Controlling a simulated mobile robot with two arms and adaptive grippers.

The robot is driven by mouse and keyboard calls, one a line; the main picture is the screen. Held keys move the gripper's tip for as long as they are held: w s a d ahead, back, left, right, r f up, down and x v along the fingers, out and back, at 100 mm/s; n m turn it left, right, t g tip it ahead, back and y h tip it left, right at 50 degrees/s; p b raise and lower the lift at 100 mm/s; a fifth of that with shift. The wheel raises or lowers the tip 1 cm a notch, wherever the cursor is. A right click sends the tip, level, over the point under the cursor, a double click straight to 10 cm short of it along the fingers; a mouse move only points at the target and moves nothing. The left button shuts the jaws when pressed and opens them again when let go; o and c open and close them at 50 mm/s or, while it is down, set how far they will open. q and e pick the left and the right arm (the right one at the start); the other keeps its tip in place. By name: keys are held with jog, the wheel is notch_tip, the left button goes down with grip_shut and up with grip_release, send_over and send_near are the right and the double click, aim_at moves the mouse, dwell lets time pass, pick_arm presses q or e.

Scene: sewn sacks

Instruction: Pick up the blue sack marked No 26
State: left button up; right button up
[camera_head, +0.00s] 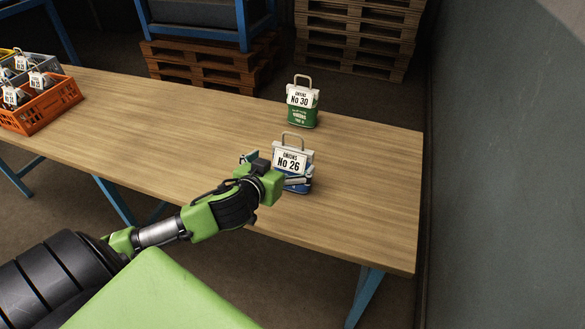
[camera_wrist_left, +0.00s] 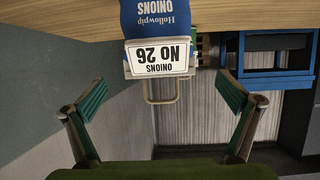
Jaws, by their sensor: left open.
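The blue sack marked No 26 (camera_head: 291,161) stands upright on the wooden table near its front edge, with a white label and a beige loop handle on top. In the left wrist view the sack (camera_wrist_left: 155,22) appears upside down, its handle pointing down the picture. My left gripper (camera_head: 278,171) is open close by the sack, its arm reaching in from the left. In the wrist view its two spread fingers (camera_wrist_left: 163,95) flank the handle, with gaps on both sides. Part of the sack's lower body is hidden by the gripper in the head view. My right gripper is not in view.
A green sack marked No 30 (camera_head: 302,104) stands farther back on the table (camera_head: 372,185). An orange crate (camera_head: 45,108) with several tagged items is at the far left. The table is clear between crate and sacks. A grey wall (camera_head: 510,180) lies to the right.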

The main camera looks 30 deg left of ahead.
aim_at(291, 155)
pick_arm(q)
jog(key=shift+x, duration=1.1)
jog(key=p+x, duration=0.1)
jog(key=x, duration=0.3)
jog(key=shift+r, duration=0.15)
jog(key=shift+w+f, duration=0.35)
jog(key=shift+w, duration=0.2)
jog(key=shift+s, duration=0.1)
jog(key=c, duration=2.1)
jog(key=shift+r, duration=0.15)
